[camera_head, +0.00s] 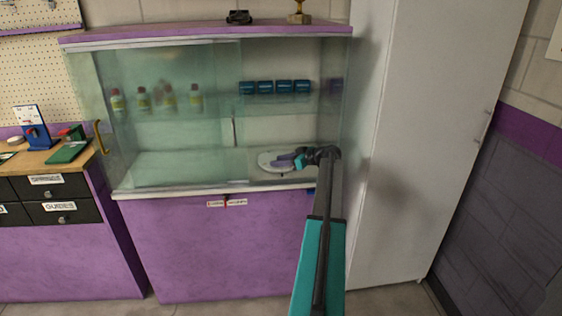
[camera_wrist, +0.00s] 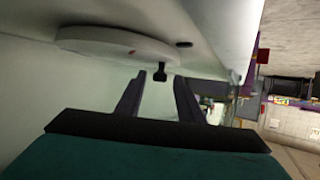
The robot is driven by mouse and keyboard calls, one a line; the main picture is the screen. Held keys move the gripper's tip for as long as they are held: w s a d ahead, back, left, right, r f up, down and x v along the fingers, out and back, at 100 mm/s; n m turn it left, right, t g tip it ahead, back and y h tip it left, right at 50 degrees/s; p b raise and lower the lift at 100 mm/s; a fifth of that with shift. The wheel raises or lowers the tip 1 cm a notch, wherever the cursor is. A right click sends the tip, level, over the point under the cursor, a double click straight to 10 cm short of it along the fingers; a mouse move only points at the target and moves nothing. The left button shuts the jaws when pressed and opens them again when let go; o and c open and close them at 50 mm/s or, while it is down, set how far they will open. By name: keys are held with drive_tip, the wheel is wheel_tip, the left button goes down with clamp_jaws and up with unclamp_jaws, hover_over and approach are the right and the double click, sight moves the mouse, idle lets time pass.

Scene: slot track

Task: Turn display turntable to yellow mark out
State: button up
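The display turntable (camera_head: 266,161) is a pale round disc on the floor of the glass cabinet, at its right side. In the wrist view the turntable (camera_wrist: 100,40) fills the upper part, with a small red mark (camera_wrist: 133,53) on its edge. A small black knob (camera_wrist: 160,75) stands out from its rim. My gripper (camera_head: 287,161) reaches into the cabinet at the turntable. In the wrist view my gripper (camera_wrist: 160,84) is open, its two fingers on either side of the knob with gaps showing. I see no yellow mark.
A glass pane (camera_head: 160,100) covers the cabinet's left side. Several bottles (camera_head: 196,96) and blue boxes (camera_head: 283,87) stand on the shelf above. A tall white locker (camera_head: 420,130) stands close on the right. A workbench with dark drawers (camera_head: 55,187) is at the left.

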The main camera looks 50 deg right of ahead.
drive_tip(key=shift+s, duration=0.1)
drive_tip(key=shift+b+v, duration=0.65)
drive_tip(key=shift+v, duration=3)
